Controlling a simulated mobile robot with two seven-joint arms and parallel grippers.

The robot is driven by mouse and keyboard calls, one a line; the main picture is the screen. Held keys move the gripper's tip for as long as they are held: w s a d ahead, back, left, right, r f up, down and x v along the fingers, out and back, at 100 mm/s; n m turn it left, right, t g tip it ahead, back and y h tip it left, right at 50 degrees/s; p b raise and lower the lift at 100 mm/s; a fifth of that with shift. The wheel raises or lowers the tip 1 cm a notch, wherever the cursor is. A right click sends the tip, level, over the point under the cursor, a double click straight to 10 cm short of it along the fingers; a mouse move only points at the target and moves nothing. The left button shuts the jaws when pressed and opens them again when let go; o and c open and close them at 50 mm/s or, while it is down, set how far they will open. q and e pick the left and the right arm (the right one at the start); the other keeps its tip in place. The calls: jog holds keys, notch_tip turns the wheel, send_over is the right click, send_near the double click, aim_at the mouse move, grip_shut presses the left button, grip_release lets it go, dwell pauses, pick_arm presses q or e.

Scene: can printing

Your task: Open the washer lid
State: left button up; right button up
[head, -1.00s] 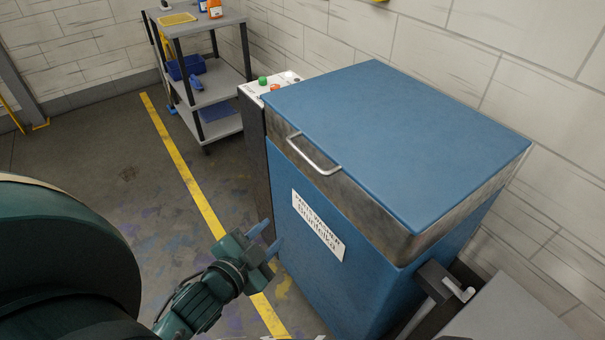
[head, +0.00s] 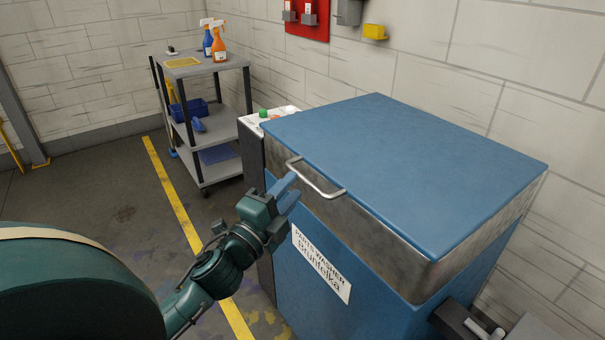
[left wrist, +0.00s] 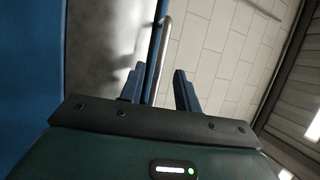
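The blue parts washer (head: 300,255) stands against the wall with its flat blue lid (head: 410,165) shut. A curved metal handle (head: 318,180) is on the metal band at the lid's front edge; it also shows in the left wrist view (left wrist: 161,60). My left gripper (head: 289,188) is just in front of the handle's left end, its blue fingers pointing at it. In the left wrist view the fingers (left wrist: 158,90) are apart, with the handle bar lying between them, nearer the left finger. Contact with the handle cannot be told. My right gripper is out of view.
A grey and black fixture (head: 470,325) is at the washer's lower right. The floor to the left is clear.

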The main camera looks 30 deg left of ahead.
aim_at(302, 174)
pick_arm(q)
jog(key=shift+w+r, duration=0.2)
jog(key=shift+w, duration=1.05)
jog(key=shift+w+r, duration=0.2)
jog(key=shift+w, duration=1)
jog(key=shift+c, duration=0.4)
grip_shut()
